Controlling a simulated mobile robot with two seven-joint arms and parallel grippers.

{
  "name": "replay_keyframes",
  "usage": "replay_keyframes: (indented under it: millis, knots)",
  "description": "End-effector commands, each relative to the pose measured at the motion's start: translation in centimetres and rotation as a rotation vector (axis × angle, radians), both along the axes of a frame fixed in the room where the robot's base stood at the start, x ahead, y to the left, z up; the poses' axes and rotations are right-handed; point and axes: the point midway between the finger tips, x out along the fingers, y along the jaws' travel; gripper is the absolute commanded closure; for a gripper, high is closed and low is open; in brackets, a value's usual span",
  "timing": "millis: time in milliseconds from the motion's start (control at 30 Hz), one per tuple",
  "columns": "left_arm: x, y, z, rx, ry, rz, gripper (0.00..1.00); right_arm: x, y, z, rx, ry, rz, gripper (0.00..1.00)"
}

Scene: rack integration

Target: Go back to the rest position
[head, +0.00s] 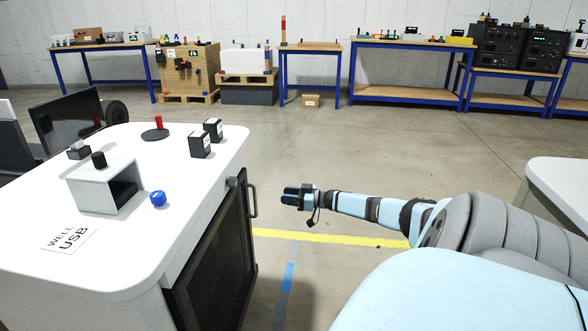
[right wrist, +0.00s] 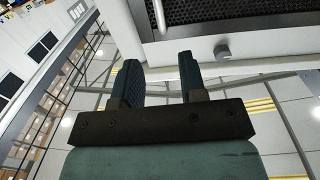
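My right arm reaches in from the right in the head view, stretched out toward the side of the white-topped cabinet (head: 205,235). My right gripper (head: 289,196) is in free air beside the cabinet's dark mesh door (head: 215,265), apart from it. In the right wrist view the two dark fingers of my right gripper (right wrist: 157,72) stand apart with nothing between them. Beyond them, the wrist view shows a pale panel edge with a dark mesh (right wrist: 240,12) and a grey knob (right wrist: 222,51). My left gripper is not in view.
On the cabinet top are a grey-white box (head: 92,190), a blue knob (head: 158,198), a red piece on a dark disc (head: 155,133) and two black blocks (head: 200,145). A white table (head: 562,185) stands at the right. Blue-legged workbenches (head: 410,95) line the back wall; the floor between is clear.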

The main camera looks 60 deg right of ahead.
Motion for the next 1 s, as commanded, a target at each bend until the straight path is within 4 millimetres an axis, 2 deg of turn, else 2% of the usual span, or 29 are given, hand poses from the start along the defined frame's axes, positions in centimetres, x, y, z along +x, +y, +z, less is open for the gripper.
replay_keyframes:
  millis: [100, 233, 1000]
  knots:
    - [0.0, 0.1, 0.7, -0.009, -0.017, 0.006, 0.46, -1.4, -0.5, 0.1, 0.001, 0.0, 0.0, 0.62]
    - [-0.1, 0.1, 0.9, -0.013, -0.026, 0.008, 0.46, -2.0, -0.7, 0.0, 0.001, -0.001, 0.0, 0.62]
    - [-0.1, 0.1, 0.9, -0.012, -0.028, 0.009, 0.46, -2.0, -0.7, 0.0, 0.0, -0.001, 0.0, 0.62]
